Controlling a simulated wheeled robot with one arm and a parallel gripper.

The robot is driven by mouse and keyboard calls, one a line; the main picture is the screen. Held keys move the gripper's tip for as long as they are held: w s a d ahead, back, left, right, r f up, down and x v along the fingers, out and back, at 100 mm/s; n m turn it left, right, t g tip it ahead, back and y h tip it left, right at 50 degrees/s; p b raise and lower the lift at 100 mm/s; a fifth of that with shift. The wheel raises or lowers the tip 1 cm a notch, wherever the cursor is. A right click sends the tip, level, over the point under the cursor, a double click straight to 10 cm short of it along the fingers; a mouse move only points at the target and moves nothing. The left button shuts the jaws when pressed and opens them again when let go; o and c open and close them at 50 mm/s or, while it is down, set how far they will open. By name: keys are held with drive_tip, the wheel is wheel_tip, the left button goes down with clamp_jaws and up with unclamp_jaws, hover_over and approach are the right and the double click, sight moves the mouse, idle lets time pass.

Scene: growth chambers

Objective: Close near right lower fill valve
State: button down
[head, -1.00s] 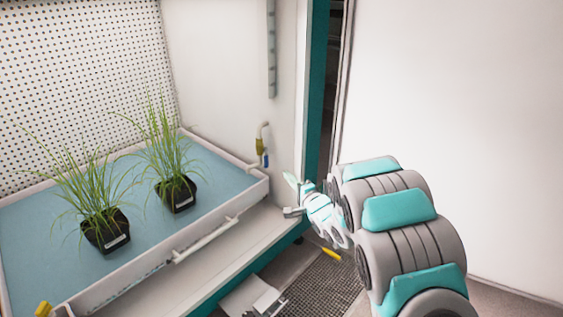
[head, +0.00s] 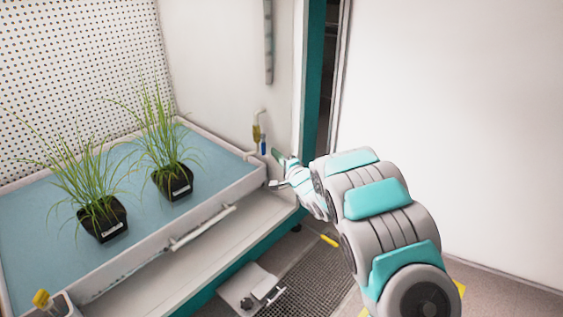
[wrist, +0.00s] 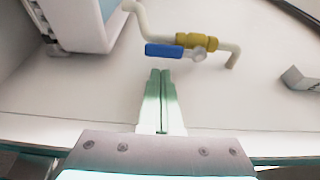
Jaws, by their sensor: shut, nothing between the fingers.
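The fill valve has a yellow body (head: 256,132) on a cream pipe against the chamber's side wall, by the tray's back right corner. Its blue lever (head: 263,145) hangs beside it. In the wrist view the yellow body (wrist: 197,41) and the blue lever (wrist: 164,50) lie just beyond my fingertips, and the lever runs roughly along the pipe. My gripper (head: 278,156) is just right of and below the lever in the head view. In the wrist view its green fingers (wrist: 160,73) are together and empty, with a small visible gap to the lever.
A tray (head: 218,201) with two potted grasses fills the left. A white pipe (head: 205,228) runs along its front. A bracket-like grey piece (wrist: 298,79) is at right in the wrist view. A grey panel with a handle (head: 250,288) lies low in front. A white wall (head: 450,130) is at right.

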sight(264, 144)
drive_tip(key=shift+x, duration=1.65)
drive_tip(key=shift+s+r+p, duration=0.1)
drive_tip(key=shift+r+p, duration=0.05)
drive_tip(key=shift+p, duration=0.35)
